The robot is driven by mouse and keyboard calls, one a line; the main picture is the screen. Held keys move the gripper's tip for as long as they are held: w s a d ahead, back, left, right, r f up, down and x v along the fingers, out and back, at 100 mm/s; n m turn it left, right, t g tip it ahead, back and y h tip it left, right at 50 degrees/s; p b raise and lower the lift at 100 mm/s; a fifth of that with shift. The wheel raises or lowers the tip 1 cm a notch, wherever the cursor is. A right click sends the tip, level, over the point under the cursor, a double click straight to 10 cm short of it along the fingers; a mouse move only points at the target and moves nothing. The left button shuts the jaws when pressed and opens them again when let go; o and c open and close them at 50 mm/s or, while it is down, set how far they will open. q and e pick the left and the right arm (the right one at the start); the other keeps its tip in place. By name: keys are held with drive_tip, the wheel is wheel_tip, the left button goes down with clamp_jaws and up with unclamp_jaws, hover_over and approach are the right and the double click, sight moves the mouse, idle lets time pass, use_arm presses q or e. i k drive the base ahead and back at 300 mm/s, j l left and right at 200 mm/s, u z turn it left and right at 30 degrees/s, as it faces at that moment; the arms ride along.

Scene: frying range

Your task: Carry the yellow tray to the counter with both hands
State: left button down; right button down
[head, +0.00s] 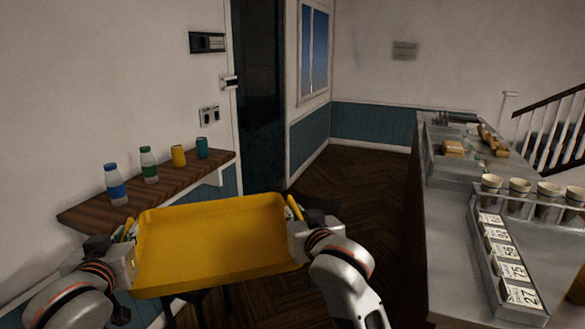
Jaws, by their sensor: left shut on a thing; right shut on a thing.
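The yellow tray (215,240) is in the lower middle of the head view, held up in front of me and looking empty. My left gripper (127,232) is shut on the tray's left end. My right gripper (294,212) is shut on its right end. The fingertips are partly hidden at both ends. The grey counter (450,245) runs along the right side, apart from the tray, with dark floor between them.
A wooden wall shelf (75,213) at left holds a blue-labelled bottle (115,185), a green-labelled bottle (148,165), a yellow can (178,155) and a teal can (202,147). The counter carries a rack of numbered cards (505,258), several cups (519,190) and food items (452,148). Wooden floor (355,190) is clear ahead.

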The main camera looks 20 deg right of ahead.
sight(511, 172)
drive_tip(key=l+z, duration=0.15)
drive_tip(key=z, duration=2.6)
drive_tip(key=i+l+z, duration=0.1)
drive_tip(key=z, duration=0.8)
drive_tip(key=i+l+z, duration=0.1)
drive_tip(key=i+z, duration=0.25)
drive_tip(key=i, duration=0.3)
drive_tip(key=i+l+u, duration=0.1)
drive_tip(key=i, duration=0.25)
drive_tip(key=i+l+u, duration=0.1)
drive_tip(key=i, duration=0.25)
drive_tip(key=i+l+u, duration=0.1)
drive_tip(key=i+u, duration=0.25)
drive_tip(key=i, duration=0.4)
drive_tip(key=i+j+u, duration=0.1)
drive_tip(key=i, duration=0.25)
drive_tip(key=i+j, duration=0.1)
drive_tip(key=i, duration=0.25)
drive_tip(key=u, duration=0.05)
